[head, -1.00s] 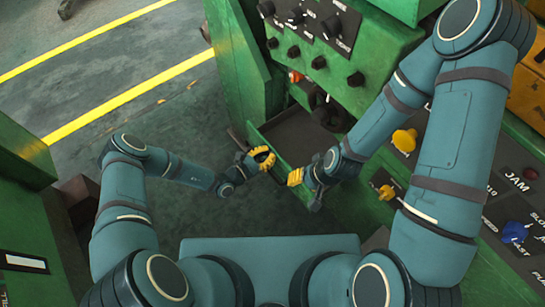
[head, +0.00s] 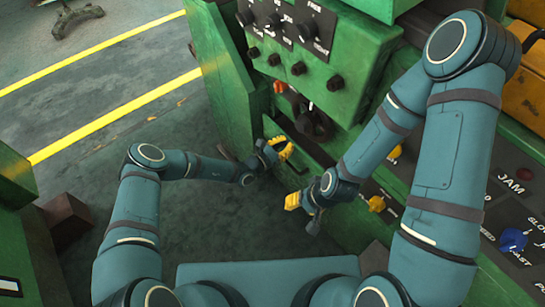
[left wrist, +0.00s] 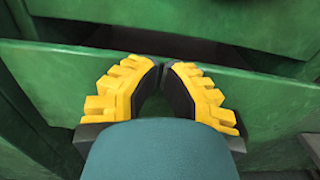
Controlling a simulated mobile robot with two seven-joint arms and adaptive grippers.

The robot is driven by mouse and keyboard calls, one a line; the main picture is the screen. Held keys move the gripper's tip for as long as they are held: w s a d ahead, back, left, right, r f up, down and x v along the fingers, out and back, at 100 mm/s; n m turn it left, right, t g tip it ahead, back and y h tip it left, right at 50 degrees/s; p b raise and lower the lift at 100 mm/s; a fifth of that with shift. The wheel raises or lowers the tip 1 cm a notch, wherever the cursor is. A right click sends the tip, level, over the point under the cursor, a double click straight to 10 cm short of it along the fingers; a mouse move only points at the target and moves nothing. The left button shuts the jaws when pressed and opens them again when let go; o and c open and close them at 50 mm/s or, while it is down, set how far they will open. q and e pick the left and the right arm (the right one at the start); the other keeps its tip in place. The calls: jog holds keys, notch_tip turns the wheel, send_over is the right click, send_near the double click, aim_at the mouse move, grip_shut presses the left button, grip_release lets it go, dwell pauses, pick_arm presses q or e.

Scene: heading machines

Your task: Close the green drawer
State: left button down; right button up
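The green drawer (head: 305,163) is low in the machine's front in the head view, pushed most of the way in. In the left wrist view its green front panel (left wrist: 60,80) spans the picture, with a dark gap behind its top edge. My left gripper (head: 282,150) is at the panel; its yellow fingers (left wrist: 163,68) lie against or just before it, tips together and holding nothing visible. Exact contact is hard to tell. My right gripper (head: 302,208) hangs in front of the machine, apart from the drawer; its opening is unclear.
The green machine (head: 340,60) has several black knobs above the drawer. A control panel (head: 505,215) with yellow and blue knobs lies to the right, beneath my right arm. Green machinery (head: 15,180) stands at the left edge. Open floor (head: 110,120) with yellow lines lies at left.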

pick_arm(q)
jog(key=b+x, duration=0.1)
jog(key=x, duration=0.3)
jog(key=shift+w+d, duration=0.2)
jog(key=shift+d, duration=0.15)
jog(key=shift+w+d+r, duration=0.1)
pick_arm(e)
jog(key=shift+x, duration=0.85)
pick_arm(q)
jog(key=shift+r, duration=0.1)
pick_arm(e)
jog(key=shift+d, duration=0.2)
